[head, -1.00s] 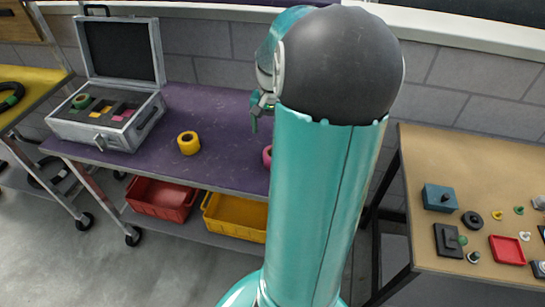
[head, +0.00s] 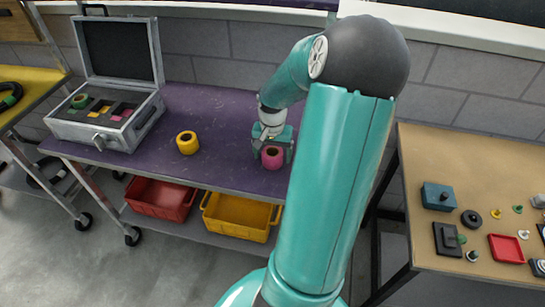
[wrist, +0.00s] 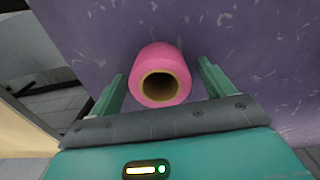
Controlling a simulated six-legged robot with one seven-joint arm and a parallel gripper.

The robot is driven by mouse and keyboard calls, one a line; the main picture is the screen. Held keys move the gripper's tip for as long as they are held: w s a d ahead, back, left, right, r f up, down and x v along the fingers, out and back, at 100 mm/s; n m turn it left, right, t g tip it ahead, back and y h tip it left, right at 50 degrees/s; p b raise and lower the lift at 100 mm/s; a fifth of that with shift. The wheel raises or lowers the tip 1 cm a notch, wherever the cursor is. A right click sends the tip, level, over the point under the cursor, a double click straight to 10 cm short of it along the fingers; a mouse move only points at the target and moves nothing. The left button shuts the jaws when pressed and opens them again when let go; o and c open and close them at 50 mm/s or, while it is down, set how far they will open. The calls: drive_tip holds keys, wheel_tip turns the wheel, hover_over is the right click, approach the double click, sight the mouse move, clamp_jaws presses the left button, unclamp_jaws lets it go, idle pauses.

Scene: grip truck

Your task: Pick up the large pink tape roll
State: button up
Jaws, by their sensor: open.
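The large pink tape roll (head: 272,157) stands on the purple tabletop (head: 205,115), near its front edge. In the wrist view the pink roll (wrist: 166,60) shows its round brown core hole facing me. My gripper (head: 271,146) is right at the roll, just above and around it. In the wrist view my gripper (wrist: 162,82) is open, with one green finger on each side of the roll. A gap shows between each finger and the roll. The fingertips' exact height beside the roll is hard to tell.
A yellow tape roll (head: 187,143) stands to the left on the same table. An open silver case (head: 130,131) with a green roll (head: 81,101) and small items sits further left. Red (head: 160,199) and yellow (head: 238,218) bins are below. A tan table (head: 470,175) stands right.

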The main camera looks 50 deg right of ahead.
drive_tip(key=c, duration=1.1)
drive_tip(key=shift+r, duration=0.5)
wheel_tip(320, 180, up, 2)
drive_tip(key=shift+r, duration=0.25)
drive_tip(key=w+a+r, duration=0.1)
drive_tip(key=a+r, duration=0.2)
drive_tip(key=a, duration=0.1)
drive_tip(key=w+a+r, duration=0.2)
drive_tip(key=a+r, duration=0.1)
drive_tip(key=a, duration=0.1)
drive_tip(key=w+a+r, duration=0.1)
drive_tip(key=a+r, duration=0.2)
drive_tip(key=a, duration=0.2)
drive_tip(key=shift+w+a+r, duration=0.1)
drive_tip(key=shift+w+r, duration=0.2)
drive_tip(key=shift+w, duration=0.1)
drive_tip(key=shift+f, duration=0.1)
